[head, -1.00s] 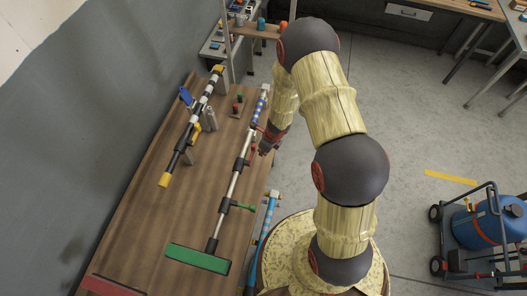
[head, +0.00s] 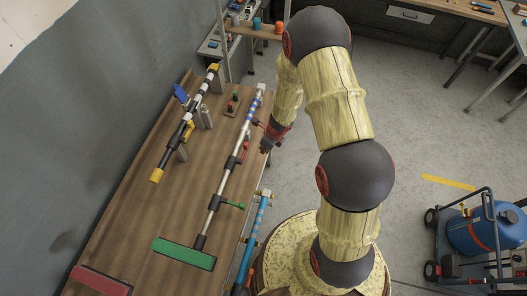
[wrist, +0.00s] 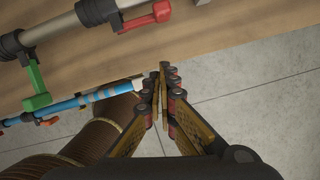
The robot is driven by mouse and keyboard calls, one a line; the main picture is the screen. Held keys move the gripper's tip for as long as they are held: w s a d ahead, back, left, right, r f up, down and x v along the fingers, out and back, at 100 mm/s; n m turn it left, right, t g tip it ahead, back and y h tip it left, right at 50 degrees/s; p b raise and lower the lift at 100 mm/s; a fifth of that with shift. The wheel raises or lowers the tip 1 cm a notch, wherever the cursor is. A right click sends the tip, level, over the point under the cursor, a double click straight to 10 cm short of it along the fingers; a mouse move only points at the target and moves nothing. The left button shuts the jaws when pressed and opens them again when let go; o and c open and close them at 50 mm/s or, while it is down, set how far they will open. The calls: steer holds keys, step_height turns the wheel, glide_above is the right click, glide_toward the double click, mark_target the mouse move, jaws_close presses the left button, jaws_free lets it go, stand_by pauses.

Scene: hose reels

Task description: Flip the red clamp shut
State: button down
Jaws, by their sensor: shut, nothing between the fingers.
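The red clamp (wrist: 160,11) shows at the top edge of the wrist view. Its red lever sticks out sideways from a dark collar (wrist: 95,10) on a grey pipe (wrist: 52,27). In the head view the red lever (head: 245,148) is small, on the table-edge side of the pipe. My gripper (wrist: 164,72) is shut and empty. In the wrist view its fingertips are apart from the clamp, over the strip near the table's edge and floor. In the head view my gripper (head: 265,149) hangs just right of the red lever.
A green clamp (wrist: 37,88) sits further along the same pipe. A blue banded tube (wrist: 75,103) runs below the table edge. The wooden table (head: 150,215) also bears a black-and-yellow pipe (head: 187,130), a green block (head: 184,252) and a red block (head: 100,281). Grey floor lies to the right.

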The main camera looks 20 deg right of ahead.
steer(key=w+p+v, duration=0.1)
steer(key=v, duration=0.5)
steer(key=shift+s+d+p, duration=0.3)
steer(key=shift+s+d, duration=0.05)
steer(key=shift+s, duration=0.05)
steer(key=shift+r, duration=0.1)
